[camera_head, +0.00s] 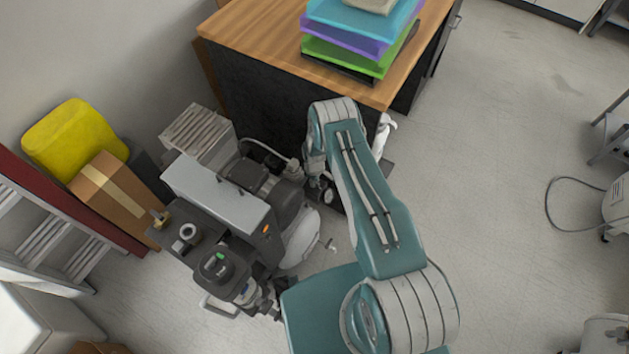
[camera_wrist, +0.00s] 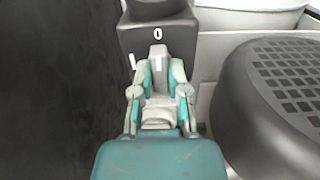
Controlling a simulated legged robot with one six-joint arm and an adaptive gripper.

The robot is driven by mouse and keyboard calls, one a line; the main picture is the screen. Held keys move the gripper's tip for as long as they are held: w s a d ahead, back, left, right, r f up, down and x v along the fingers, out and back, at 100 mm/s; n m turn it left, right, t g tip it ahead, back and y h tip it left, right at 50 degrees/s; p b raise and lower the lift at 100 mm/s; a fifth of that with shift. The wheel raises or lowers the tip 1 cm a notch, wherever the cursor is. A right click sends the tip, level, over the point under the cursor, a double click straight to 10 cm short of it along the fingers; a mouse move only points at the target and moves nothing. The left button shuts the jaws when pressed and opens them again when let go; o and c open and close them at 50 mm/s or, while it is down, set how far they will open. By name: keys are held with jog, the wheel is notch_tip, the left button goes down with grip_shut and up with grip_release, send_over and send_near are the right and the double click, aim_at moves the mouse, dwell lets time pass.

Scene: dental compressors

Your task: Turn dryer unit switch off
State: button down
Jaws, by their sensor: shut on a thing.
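In the wrist view, the grey switch knob (camera_wrist: 158,54) sits on a dark grey switch housing (camera_wrist: 130,36). A white "0" is printed above the knob and a white "I" to its left. The white line on the knob points up toward the "0". My gripper (camera_wrist: 161,72) has its two teal-and-grey fingers closed on either side of the knob. In the head view, the forearm reaches down beside the compressor machine (camera_head: 225,200); the switch and fingertips are too small and covered to make out there.
A round dark grilled cover (camera_wrist: 275,100) is close on the right of my gripper. A wooden-topped cabinet (camera_head: 265,38) with stacked trays (camera_head: 345,42) stands behind the arm. A yellow canister (camera_head: 75,138) and a cardboard box (camera_head: 115,190) stand left. Floor on the right is mostly clear.

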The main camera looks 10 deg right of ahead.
jog(key=c, duration=0.6)
grip_release()
jog(key=shift+a, duration=0.1)
jog(key=shift+c, duration=0.2)
notch_tip(320, 180, up, 12)
jog(key=shift+w, duration=0.1)
